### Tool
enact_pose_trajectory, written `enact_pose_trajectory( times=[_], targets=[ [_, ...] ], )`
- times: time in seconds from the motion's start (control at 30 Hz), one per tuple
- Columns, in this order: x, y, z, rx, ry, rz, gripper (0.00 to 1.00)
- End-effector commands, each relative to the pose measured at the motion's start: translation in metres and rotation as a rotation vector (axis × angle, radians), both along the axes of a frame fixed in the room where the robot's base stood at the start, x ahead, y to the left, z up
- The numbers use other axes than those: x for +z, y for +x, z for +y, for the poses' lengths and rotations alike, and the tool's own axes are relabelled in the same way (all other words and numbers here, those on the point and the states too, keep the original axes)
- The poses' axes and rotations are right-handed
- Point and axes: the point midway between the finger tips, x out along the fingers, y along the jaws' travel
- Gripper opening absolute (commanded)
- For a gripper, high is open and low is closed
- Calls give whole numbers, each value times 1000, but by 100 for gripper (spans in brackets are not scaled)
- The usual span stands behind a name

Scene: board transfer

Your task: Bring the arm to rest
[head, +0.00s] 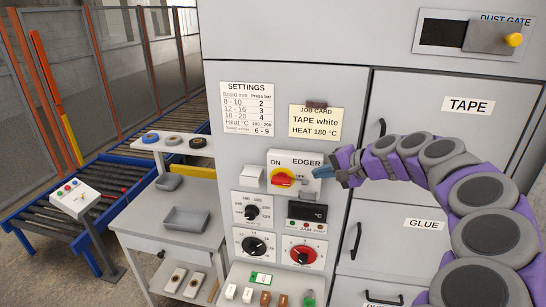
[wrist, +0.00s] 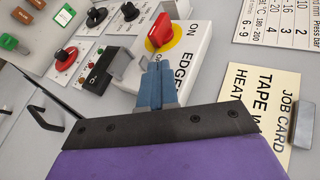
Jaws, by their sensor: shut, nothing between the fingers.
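My arm, purple with grey joints, reaches in from the right in the head view. My gripper (head: 324,173) is shut and empty, its blue fingertips just right of the EDGER switch panel (head: 312,159). A red rotary switch (head: 283,179) on a yellow disc sits on that panel, left of the fingertips. In the wrist view my shut blue fingers (wrist: 157,66) point at the panel, just below the red switch (wrist: 160,32) in the picture. I cannot tell for sure whether the fingertips touch the panel.
The grey machine front carries a job card (head: 316,122), a settings sheet (head: 247,109), dials and a display (head: 307,211). TAPE and GLUE doors with handles lie behind my arm. A grey side table (head: 135,219) with trays and a roller conveyor (head: 95,187) stand left.

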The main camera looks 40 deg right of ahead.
Motion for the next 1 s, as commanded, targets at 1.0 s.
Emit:
enact_pose_trajectory(
  times=[1.0],
  targets=[
    [-125,-135,378,1055,-567,516,0]
  ],
)
